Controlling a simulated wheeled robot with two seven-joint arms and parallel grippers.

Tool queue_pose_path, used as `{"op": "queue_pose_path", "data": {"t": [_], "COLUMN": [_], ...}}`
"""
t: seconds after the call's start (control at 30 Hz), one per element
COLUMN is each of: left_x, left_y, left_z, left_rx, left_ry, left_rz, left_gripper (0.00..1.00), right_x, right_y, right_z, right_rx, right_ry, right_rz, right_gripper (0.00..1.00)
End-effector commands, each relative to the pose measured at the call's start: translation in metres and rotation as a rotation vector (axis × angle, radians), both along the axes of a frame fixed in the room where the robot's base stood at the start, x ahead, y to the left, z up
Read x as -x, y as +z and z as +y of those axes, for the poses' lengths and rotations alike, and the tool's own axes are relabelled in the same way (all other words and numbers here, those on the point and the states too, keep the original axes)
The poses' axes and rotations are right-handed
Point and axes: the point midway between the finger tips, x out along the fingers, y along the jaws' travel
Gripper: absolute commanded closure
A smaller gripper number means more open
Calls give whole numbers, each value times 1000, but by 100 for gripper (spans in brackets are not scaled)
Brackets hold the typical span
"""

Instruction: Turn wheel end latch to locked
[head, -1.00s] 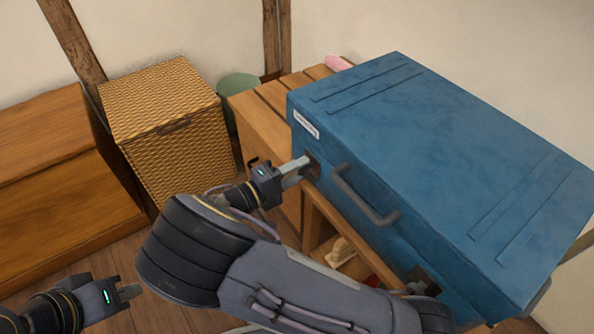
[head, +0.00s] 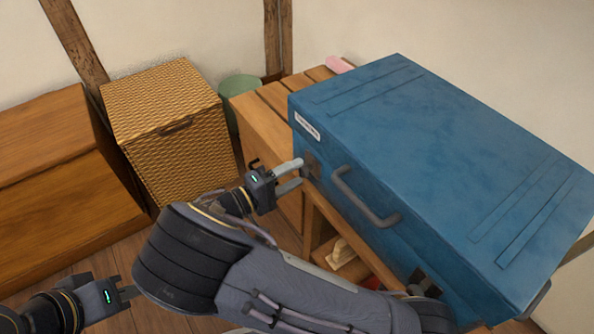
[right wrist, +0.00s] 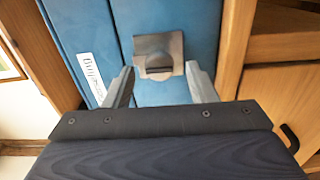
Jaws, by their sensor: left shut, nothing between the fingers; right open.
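A blue suitcase (head: 430,150) lies flat on a slatted wooden bench, its handle side facing me. A square metal latch plate with a dark raised tab (right wrist: 158,62) is on its side near the white label; it also shows in the head view (head: 311,166). A second latch (head: 424,282) sits beyond the handle, partly hidden by my right arm. I cannot tell which one is the wheel end. My right gripper (head: 290,176) is open in front of the latch by the label, its fingers (right wrist: 160,82) on either side of the tab, seemingly not gripping it. My left gripper (head: 128,296) is shut and empty, low at left.
The suitcase handle (head: 366,200) sticks out between the latches. The bench (head: 262,120) has a lower shelf with small items. A wicker hamper (head: 165,120), a wooden chest (head: 60,190) and a green bin (head: 240,88) stand at left. Bare floor lies between chest and bench.

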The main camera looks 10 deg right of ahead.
Motion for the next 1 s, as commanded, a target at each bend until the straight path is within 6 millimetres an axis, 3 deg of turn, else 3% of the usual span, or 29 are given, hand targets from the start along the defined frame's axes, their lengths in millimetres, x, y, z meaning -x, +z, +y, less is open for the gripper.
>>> {"op": "queue_pose_path", "data": {"t": [0.2, 0.4, 1.0], "left_x": [0, 0, 0], "left_y": [13, 16, 16], "left_z": [0, 0, 0], "left_rx": [0, 0, 0], "left_ry": [0, 0, 0], "left_rz": [0, 0, 0], "left_gripper": [100, 100, 100], "right_x": [13, 20, 21], "right_y": [2, 0, 0], "right_z": [37, 56, 57], "right_rx": [1, -1, -1], "right_ry": [4, 2, 1], "right_rz": [2, 1, 1], "right_gripper": [48, 48, 48]}}
